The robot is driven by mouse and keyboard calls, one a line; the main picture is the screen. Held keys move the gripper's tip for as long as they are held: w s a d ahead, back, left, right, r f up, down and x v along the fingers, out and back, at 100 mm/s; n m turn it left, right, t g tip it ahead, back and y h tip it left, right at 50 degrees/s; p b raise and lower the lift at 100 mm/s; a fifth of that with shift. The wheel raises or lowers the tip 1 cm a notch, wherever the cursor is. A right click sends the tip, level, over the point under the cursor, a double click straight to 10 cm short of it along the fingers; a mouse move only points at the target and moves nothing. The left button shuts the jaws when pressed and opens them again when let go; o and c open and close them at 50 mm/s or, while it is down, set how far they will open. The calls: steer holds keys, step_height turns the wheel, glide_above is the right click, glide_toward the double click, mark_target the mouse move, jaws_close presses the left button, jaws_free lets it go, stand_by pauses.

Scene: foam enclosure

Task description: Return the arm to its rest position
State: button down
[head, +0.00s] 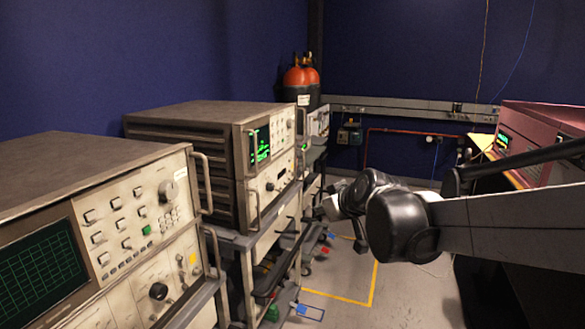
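My arm enters from the right edge in the head view and reaches toward the middle. A large dark joint of it is nearest to me, and smaller dark and white links lie behind it. The end of the arm, with what looks like my gripper (322,210), points left toward the instrument carts. It is small, dark and partly hidden by my own arm, so its fingers are not clear. I cannot tell whether it is open or shut, or whether it touches the cart. No held object is visible.
Instruments with screens (45,265) (260,145) stand on carts (265,240) at the left. Red-topped cylinders (300,76) stand at the back. A reddish instrument (545,135) is at the right. Grey floor with a yellow line (340,297) is open between.

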steer(key=s+d+m+g+h+p, duration=0.1)
steer(key=s+d, duration=0.3)
steer(key=s, duration=0.6)
steer(key=s+d+f+m+g+h+p, duration=0.1)
steer(key=s+d+m+p, duration=0.1)
steer(key=s, duration=0.8)
steer(key=s+d+f+m+g+h+p, duration=0.1)
steer(key=s+d+m+h, duration=0.1)
steer(key=s+d, duration=0.4)
steer(key=s+m, duration=0.1)
steer(key=s, duration=0.3)
steer(key=shift+s+d+f+m+g+p, duration=0.2)
steer(key=shift+s+d+m+g+p, duration=0.1)
steer(key=shift+s+d+m+p, duration=0.1)
